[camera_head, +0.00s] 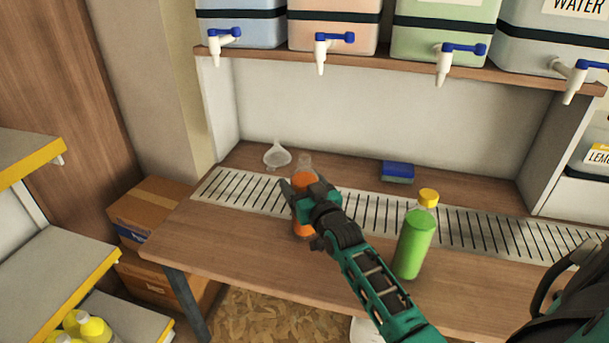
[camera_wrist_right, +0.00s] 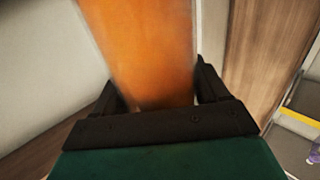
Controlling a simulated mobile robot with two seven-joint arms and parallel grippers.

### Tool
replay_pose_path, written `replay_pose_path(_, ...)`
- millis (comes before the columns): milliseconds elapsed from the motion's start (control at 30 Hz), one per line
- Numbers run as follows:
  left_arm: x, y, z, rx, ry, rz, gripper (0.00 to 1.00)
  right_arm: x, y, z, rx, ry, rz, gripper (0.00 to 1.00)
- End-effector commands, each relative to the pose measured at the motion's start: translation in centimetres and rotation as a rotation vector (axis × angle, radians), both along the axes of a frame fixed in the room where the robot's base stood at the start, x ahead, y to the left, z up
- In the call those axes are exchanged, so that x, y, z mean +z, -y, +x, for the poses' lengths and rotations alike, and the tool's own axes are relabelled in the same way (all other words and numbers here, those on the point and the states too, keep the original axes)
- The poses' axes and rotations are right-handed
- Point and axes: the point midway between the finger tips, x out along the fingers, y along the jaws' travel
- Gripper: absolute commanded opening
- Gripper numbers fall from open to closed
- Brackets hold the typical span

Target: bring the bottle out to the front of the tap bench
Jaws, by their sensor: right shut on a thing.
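My right gripper (camera_head: 305,195) is shut on an orange bottle (camera_head: 303,229) over the left part of the wooden tap bench (camera_head: 225,245). The gripper hides much of the bottle, and I cannot tell whether its base touches the bench. In the right wrist view the orange bottle (camera_wrist_right: 150,50) stands between the two dark fingers (camera_wrist_right: 157,92). A green bottle (camera_head: 415,245) with a yellow cap stands upright on the bench, right of my right arm. My left gripper is not in view.
A slotted drain strip (camera_head: 235,190) runs along the bench. A funnel (camera_head: 277,155), a small clear thing (camera_head: 305,160) and a blue sponge-like block (camera_head: 398,171) are behind it. The bench's front left is clear.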

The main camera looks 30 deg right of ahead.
Motion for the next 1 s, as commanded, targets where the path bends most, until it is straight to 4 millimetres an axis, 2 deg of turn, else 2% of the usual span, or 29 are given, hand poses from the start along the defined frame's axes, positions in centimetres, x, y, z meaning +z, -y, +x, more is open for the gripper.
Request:
replay_pose_path(67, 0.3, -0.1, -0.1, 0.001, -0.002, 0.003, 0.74, 0.5, -0.5, -0.4, 0.0, 0.006, 0.0, 0.15)
replay_pose_path(700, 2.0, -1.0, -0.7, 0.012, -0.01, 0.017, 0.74, 0.4, -4.1, -3.4, 0.0, 0.005, 0.0, 0.15)
replay_pose_path(1000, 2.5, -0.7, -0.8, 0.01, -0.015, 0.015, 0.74, 0.2, -4.7, -4.0, 0.0, 0.006, -0.001, 0.15)
